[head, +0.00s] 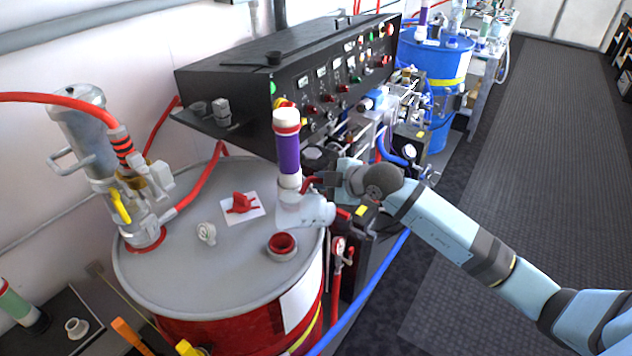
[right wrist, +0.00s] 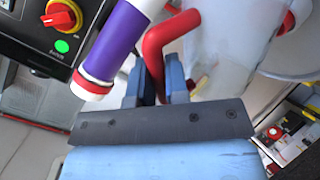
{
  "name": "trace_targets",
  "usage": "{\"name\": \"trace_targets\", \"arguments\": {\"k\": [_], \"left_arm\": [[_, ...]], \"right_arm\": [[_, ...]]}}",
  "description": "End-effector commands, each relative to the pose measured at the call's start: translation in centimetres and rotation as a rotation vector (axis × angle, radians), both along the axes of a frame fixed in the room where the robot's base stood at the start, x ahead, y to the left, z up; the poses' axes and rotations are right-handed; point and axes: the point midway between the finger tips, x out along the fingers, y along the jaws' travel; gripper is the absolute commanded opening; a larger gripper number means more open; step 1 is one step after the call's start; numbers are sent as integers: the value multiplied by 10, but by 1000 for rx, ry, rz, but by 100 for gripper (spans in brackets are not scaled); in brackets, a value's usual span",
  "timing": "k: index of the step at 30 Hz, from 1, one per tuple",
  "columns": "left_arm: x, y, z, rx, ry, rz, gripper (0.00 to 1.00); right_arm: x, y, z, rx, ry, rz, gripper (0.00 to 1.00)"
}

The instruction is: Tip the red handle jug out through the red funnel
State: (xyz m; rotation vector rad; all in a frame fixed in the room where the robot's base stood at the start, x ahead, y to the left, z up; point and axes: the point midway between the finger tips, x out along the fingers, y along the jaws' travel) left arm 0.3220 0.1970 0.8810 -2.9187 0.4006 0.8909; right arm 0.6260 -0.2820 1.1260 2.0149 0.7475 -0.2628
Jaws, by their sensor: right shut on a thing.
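The pale jug (head: 303,211) is above the right part of the grey drum lid and looks tilted. Its red handle (right wrist: 156,50) is between the two fingers of my right gripper (right wrist: 158,88), which is shut on it. In the head view my right gripper (head: 327,182) is at the jug's upper right side. A round, red-lined opening (head: 282,244) with a pale rim, seemingly the red funnel, is on the lid just below the jug. I cannot tell whether anything flows from the jug. My left gripper is not in view.
A purple tube (head: 288,152) stands close beside the jug and my gripper. A red part on white paper (head: 243,205) and a pale cap (head: 206,233) lie on the lid. A metal pump (head: 88,140) stands at left. A black control panel (head: 300,75) is behind.

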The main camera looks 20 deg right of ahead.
Motion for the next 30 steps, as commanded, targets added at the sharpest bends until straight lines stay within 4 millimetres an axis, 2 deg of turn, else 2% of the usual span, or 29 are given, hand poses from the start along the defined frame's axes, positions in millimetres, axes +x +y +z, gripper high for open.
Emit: {"name": "trace_targets", "arguments": {"k": [1, 3, 19, 30], "left_arm": [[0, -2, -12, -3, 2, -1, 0], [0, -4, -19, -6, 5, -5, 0], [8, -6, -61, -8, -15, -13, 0], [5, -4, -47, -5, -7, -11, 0]], "right_arm": [[1, -4, -7, 32, 2, -1, 0], [1, -7, -8, 75, 5, 0, 0], [3, -24, -15, 306, 34, 1, 0], [2, -19, -2, 810, 93, -1, 0]]}}
